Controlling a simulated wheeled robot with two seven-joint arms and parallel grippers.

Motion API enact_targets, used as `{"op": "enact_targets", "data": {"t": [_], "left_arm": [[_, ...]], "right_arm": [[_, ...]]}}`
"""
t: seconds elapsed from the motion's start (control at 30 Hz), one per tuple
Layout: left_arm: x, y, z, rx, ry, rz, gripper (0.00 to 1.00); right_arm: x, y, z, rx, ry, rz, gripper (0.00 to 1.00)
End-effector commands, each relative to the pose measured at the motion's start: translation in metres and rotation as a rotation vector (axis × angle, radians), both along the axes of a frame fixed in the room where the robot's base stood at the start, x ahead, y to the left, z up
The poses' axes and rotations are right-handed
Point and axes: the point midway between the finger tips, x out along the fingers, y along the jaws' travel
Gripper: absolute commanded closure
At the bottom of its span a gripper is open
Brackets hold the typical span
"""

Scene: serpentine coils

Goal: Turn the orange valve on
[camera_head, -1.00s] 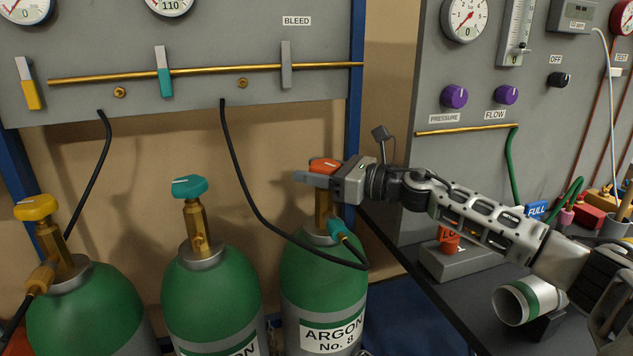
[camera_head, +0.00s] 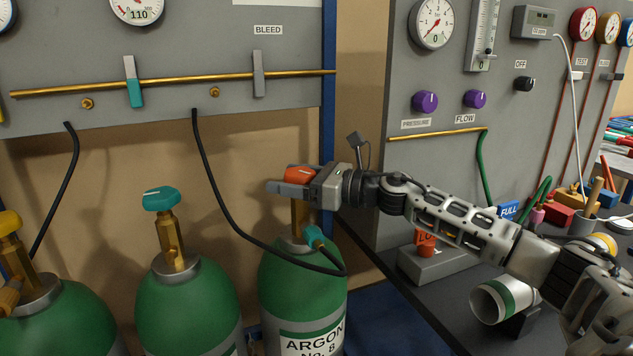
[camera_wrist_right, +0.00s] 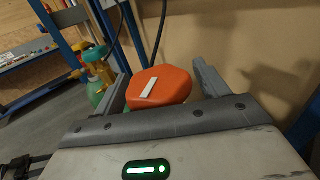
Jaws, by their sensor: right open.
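The orange valve (camera_head: 300,174) is a knob on a brass stem atop the right-hand green cylinder (camera_head: 300,285), labelled ARGON No. 8. My right gripper (camera_head: 288,187) is at the valve, its arm coming in from the right. In the right wrist view the orange valve (camera_wrist_right: 158,88), with a white mark running diagonally on its top, lies between the two open fingers (camera_wrist_right: 160,92). A small gap seems to show at the right finger; whether the left finger touches cannot be told. My left gripper is not in view.
A teal-valved cylinder (camera_head: 187,305) stands left of it, and a yellow-valved one (camera_head: 60,318) further left. A black hose (camera_head: 225,215) hangs down to the argon cylinder's teal fitting (camera_head: 315,237). A dark bench (camera_head: 440,290) with a grey lockout box (camera_head: 437,262) lies right.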

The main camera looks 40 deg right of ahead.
Motion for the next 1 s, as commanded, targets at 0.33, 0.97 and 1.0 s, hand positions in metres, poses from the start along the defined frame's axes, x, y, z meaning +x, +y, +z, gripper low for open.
{"op": "enact_targets", "data": {"t": [0.33, 0.97, 1.0], "left_arm": [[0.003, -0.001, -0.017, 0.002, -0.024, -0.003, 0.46], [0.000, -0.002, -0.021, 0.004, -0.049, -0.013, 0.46], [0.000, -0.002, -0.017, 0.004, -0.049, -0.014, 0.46]], "right_arm": [[-0.040, -0.028, -0.007, -0.006, 0.005, 0.000, 0.26], [-0.084, -0.059, -0.003, -0.001, 0.005, 0.001, 0.26], [-0.088, -0.062, -0.001, 0.003, 0.003, 0.001, 0.26]]}}
